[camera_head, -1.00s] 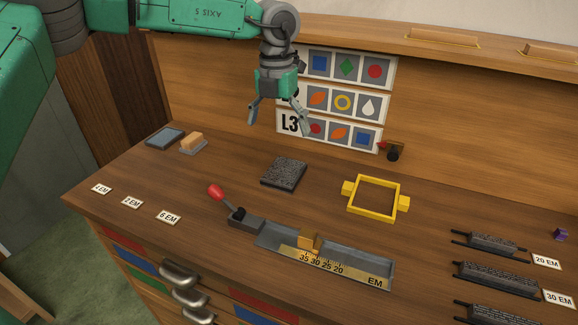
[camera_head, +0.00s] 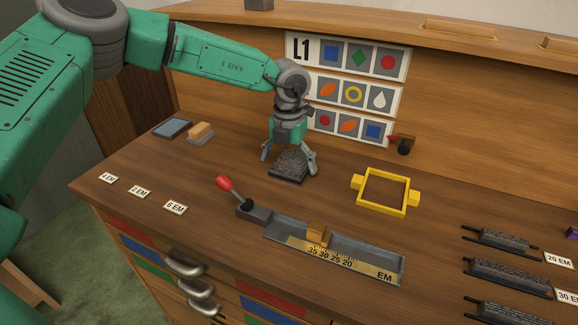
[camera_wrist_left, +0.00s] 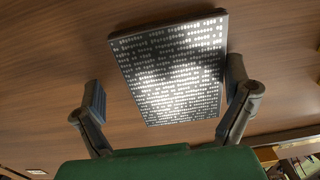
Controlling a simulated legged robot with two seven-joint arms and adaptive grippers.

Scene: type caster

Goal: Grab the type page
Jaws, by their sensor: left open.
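The type page is a dark, flat block with rows of raised type. In the head view the type page (camera_head: 290,166) lies on the wooden bench, partly hidden by my left gripper. My left gripper (camera_head: 288,164) points down over it, open, with one finger on each side. In the left wrist view the type page (camera_wrist_left: 171,66) shows between and beyond the two spread fingers of my left gripper (camera_wrist_left: 168,102). The right finger is close to the page's edge; the left finger has a visible gap. I cannot tell whether either touches. My right gripper is not in view.
A red-knobbed lever (camera_head: 238,197) and a grey composing tray (camera_head: 334,250) stand in front of the page. A yellow frame (camera_head: 383,191) lies to the right. Several dark type bars (camera_head: 503,239) are at far right. A picture board (camera_head: 354,94) stands behind.

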